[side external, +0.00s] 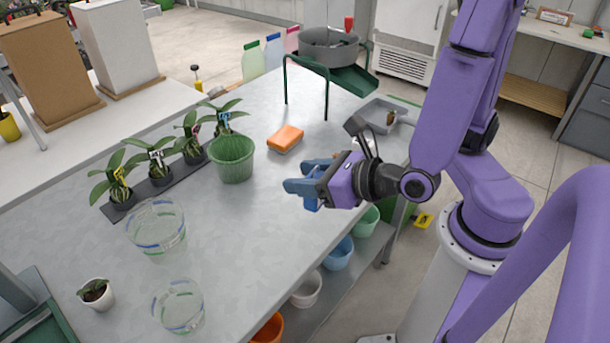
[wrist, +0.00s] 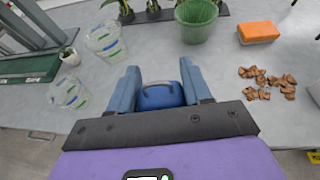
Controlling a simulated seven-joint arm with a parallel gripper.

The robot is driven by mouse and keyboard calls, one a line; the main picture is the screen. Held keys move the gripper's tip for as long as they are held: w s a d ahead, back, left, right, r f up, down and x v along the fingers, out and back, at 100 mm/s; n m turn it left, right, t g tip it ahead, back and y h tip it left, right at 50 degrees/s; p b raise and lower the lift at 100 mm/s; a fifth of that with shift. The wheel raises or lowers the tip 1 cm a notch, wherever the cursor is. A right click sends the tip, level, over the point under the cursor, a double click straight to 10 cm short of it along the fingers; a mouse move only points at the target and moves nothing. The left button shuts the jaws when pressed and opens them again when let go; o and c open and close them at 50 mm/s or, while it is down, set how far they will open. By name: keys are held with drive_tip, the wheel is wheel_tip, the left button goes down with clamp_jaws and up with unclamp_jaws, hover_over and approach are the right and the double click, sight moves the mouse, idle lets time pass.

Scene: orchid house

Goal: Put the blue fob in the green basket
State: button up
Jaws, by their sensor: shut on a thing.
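My gripper (side external: 304,190) is over the near right part of the bench in the side view, with its blue fingers pointing left. In the wrist view, my gripper (wrist: 161,84) is shut on the blue fob (wrist: 160,98), a rounded blue piece with a grey band across it. In the side view the fob is hard to tell from the blue fingers. The green basket (side external: 232,160) stands upright on the bench, left of and beyond my gripper. It also shows at the top of the wrist view (wrist: 196,22). No object shows inside it.
An orange sponge (side external: 285,139) lies right of the basket. Brown chips (wrist: 268,82) lie scattered near my gripper. Potted orchids (side external: 160,172) line a dark strip left of the basket. Two clear containers (side external: 156,236) (side external: 179,307) stand on the left. The bench between gripper and basket is clear.

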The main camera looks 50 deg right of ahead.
drive_tip(key=shift+w+a, duration=0.15)
drive_tip(key=shift+w, duration=0.35)
drive_tip(key=w+r+m+h, duration=0.2)
drive_tip(key=w+m+h, duration=0.45)
drive_tip(key=w, duration=1.05)
drive_tip(key=w+d+r+m+g+h, duration=0.2)
drive_tip(key=w+d+m+g+h, duration=0.4)
drive_tip(key=w, duration=0.6)
wheel_tip(320, 180, down, 10)
drive_tip(key=d+n+t, duration=0.1)
drive_tip(key=t, duration=0.1)
drive_tip(key=shift+d+f+n+y, duration=0.25)
drive_tip(key=shift+n+y, duration=0.1)
drive_tip(key=shift+y, duration=0.1)
drive_tip(key=o, duration=1.1)
